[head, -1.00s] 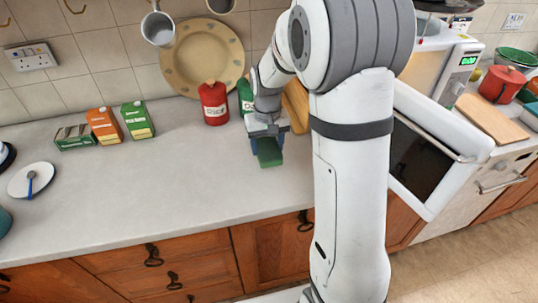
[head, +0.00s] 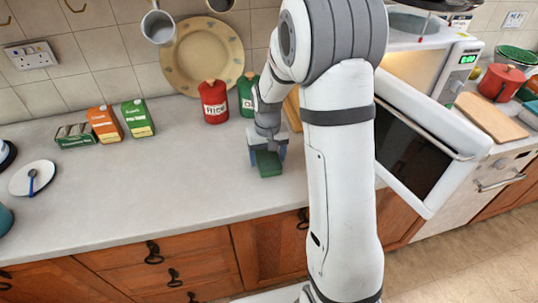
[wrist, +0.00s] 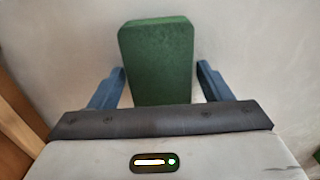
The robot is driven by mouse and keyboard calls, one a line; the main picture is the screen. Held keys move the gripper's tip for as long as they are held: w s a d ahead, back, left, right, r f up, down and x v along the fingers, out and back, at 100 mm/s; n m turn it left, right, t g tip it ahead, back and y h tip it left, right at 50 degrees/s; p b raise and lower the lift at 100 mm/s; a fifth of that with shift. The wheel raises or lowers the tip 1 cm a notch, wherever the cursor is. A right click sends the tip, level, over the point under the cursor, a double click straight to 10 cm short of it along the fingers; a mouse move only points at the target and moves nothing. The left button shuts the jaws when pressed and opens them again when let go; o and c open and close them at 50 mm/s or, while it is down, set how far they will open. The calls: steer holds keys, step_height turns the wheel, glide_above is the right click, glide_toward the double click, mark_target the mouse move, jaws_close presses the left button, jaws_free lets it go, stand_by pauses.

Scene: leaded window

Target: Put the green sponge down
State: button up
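The green sponge (head: 268,163) is at the counter surface, below my gripper (head: 267,152), in the head view. In the wrist view the sponge (wrist: 158,60) lies between the two blue fingers of my gripper (wrist: 161,80), its far end reaching past the fingertips. The fingers are spread, with narrow gaps showing beside the sponge, so my gripper looks open around it. The sponge's near end is hidden behind the gripper body. The grey counter (head: 170,190) is under it.
A red canister (head: 214,102) and a green canister (head: 247,95) stand behind my gripper. Several cartons (head: 137,118) and a white plate (head: 33,178) are to the left. An open oven door (head: 425,150) is on the right. The counter's front-left area is clear.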

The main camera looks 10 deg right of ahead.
mark_target(268, 157)
steer(key=shift+o, duration=0.6)
steer(key=shift+r, duration=0.1)
steer(key=shift+r, duration=0.2)
step_height(268, 157, up, 11)
steer(key=s+r+t, duration=0.1)
steer(key=s+r, duration=0.1)
steer(key=s, duration=0.9)
steer(key=s+r+t, duration=0.2)
steer(key=s, duration=0.9)
steer(key=shift+d+r+b, duration=0.25)
steer(key=shift+r+b, duration=0.05)
steer(key=shift+r, duration=0.05)
